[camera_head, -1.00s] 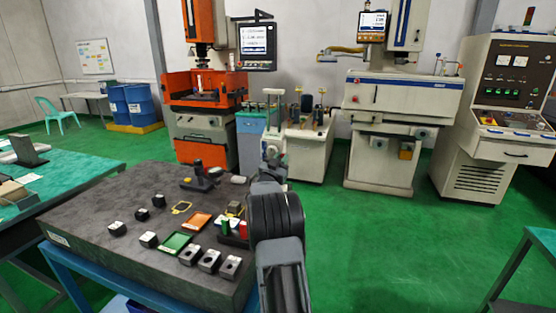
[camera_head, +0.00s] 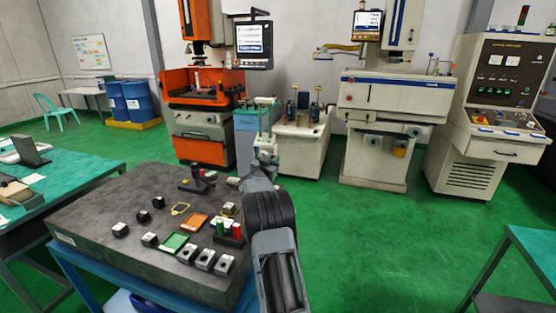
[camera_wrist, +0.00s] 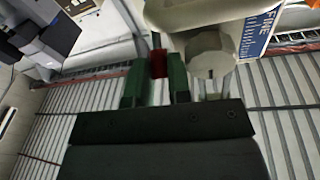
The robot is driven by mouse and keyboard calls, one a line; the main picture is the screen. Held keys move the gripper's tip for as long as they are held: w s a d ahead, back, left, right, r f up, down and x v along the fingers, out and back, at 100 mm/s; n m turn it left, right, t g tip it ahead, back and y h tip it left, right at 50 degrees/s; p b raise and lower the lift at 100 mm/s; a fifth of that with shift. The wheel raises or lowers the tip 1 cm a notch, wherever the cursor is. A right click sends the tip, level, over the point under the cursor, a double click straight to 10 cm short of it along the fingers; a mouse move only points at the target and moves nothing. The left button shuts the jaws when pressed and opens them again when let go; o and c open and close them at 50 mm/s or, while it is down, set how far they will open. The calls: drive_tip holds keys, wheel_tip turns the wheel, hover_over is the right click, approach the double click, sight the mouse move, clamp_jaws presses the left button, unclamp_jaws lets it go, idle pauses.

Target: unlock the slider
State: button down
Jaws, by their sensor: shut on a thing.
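My gripper (camera_wrist: 157,80) has two green fingers and is shut on a small red piece (camera_wrist: 159,63) in the wrist view. Beside it on the right is a grey round knob (camera_wrist: 210,55) on a cream machine body with a blue label (camera_wrist: 262,30). I cannot tell which part is the slider or whether the red piece belongs to its lock. In the head view my gripper (camera_head: 265,104) is small, in front of the cream machine with the small table, and what it holds is too small to make out.
A dark stone-topped bench (camera_head: 100,205) with small blocks, coloured trays and holders stands at lower left. An orange machine (camera_head: 200,85), a white machine (camera_head: 395,95) and a control cabinet (camera_head: 495,110) stand behind.

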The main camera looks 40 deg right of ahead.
drive_tip(key=c, duration=1.3)
unclamp_jaws()
drive_tip(key=shift+c, duration=0.2)
drive_tip(key=b+v, duration=0.4)
drive_tip(key=v, duration=0.9)
drive_tip(key=shift+a, duration=0.4)
drive_tip(key=shift+s, duration=0.15)
drive_tip(key=shift+c, duration=0.2)
